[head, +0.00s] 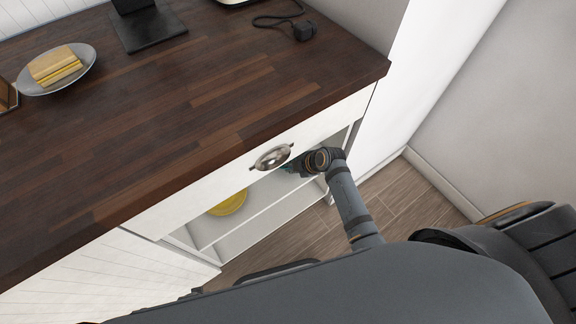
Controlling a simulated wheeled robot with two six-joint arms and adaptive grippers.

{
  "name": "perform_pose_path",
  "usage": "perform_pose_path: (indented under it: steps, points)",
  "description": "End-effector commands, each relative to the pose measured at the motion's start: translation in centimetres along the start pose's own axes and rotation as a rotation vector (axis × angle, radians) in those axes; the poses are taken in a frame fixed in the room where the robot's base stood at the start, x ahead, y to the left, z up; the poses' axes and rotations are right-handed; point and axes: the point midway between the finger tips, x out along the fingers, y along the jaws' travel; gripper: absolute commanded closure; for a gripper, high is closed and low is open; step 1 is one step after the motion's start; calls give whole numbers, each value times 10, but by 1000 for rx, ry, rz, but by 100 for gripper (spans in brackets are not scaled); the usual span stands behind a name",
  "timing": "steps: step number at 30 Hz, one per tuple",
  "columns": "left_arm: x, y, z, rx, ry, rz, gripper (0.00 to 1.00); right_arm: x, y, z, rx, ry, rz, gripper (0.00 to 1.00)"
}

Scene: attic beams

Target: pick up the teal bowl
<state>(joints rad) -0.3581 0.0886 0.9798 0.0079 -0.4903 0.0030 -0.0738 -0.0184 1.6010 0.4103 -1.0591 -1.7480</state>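My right arm reaches down to the open cabinet under the counter. My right gripper (296,166) is at the right part of the opening, just below the drawer handle. A small teal patch (287,169) shows at the gripper's end, which may be part of the teal bowl. The drawer front and the wrist hide most of this spot, so I cannot tell whether the fingers are open or shut, or touching the bowl. My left gripper is not in view.
A yellow dish (229,203) sits on the cabinet shelf, left of my gripper. The drawer front with its metal handle (271,157) hangs close above. The dark wooden counter (200,110) holds a grey plate (27,85) with yellow slices. Floor shows at right.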

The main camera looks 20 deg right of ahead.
Motion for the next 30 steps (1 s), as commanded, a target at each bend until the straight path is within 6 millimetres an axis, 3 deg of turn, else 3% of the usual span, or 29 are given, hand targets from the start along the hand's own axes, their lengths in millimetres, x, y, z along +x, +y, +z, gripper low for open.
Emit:
perform_pose_path:
  steps: [9,15,21,30]
  points:
    - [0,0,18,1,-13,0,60,-54,-65,46,-5,-5,-9,100]
    - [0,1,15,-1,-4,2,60,-81,-95,67,-4,-2,-8,100]
    - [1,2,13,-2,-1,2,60,-95,-110,78,-1,1,-4,100]
    - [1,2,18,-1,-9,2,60,-97,-112,80,0,2,-3,100]
